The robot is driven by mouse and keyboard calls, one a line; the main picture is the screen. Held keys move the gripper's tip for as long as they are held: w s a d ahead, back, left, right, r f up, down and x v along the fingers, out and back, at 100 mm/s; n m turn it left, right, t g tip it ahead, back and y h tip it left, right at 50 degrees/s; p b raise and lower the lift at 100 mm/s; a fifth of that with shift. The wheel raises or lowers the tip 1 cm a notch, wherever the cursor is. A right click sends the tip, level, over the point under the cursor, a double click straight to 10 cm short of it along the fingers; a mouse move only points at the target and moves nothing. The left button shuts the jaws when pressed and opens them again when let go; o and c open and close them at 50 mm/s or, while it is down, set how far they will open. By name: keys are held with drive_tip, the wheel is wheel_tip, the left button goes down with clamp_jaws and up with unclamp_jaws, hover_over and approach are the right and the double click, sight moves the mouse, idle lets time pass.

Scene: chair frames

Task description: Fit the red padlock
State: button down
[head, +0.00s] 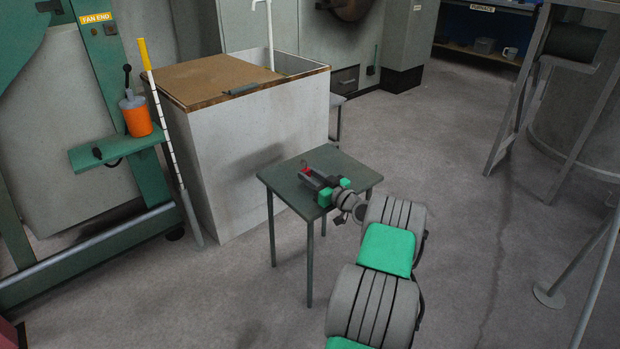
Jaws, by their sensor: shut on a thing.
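A small red thing, which looks like the red padlock (306,171), shows at the tips of my gripper (312,175). My gripper is over the small dark green table (352,171) and is shut on the padlock. The padlock is mostly hidden by the fingers and very small in this view. I cannot tell whether it touches the tabletop. My arm reaches in from the lower right.
A white cabinet (245,165) with a brown wooden lid (205,78) stands behind the table. At left, a green frame (120,80) has a shelf with an orange container (136,115). A striped pole (170,140) leans nearby.

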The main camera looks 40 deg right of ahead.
drive_tip(key=shift+r+p, duration=0.95)
drive_tip(key=shift+r, duration=1.25)
drive_tip(key=shift+a+r, duration=0.1)
drive_tip(key=shift+r, duration=0.05)
drive_tip(key=a+r+n+y, duration=0.1)
drive_tip(key=a+r, duration=0.5)
drive_tip(key=a, duration=0.3)
drive_tip(key=a+r+n+y, duration=0.1)
drive_tip(key=a+r, duration=0.6)
drive_tip(key=a, duration=0.3)
drive_tip(key=s+a+r+y, duration=0.1)
drive_tip(key=s+a, duration=0.3)
drive_tip(key=a, duration=0.4)
drive_tip(key=s+a+r+n+y, duration=0.1)
drive_tip(key=s+a, duration=0.2)
drive_tip(key=a, duration=0.4)
drive_tip(key=s+a+r+y, duration=0.15)
drive_tip(key=s+a, duration=0.25)
drive_tip(key=a, duration=0.4)
wheel_tip(320, 180, up, 20)
drive_tip(key=w+p, duration=0.3)
drive_tip(key=p, duration=3)
drive_tip(key=shift+d+r+g+h+p, duration=0.25)
drive_tip(key=shift+d+g+h+p, duration=0.05)
drive_tip(key=shift+g+h, duration=0.1)
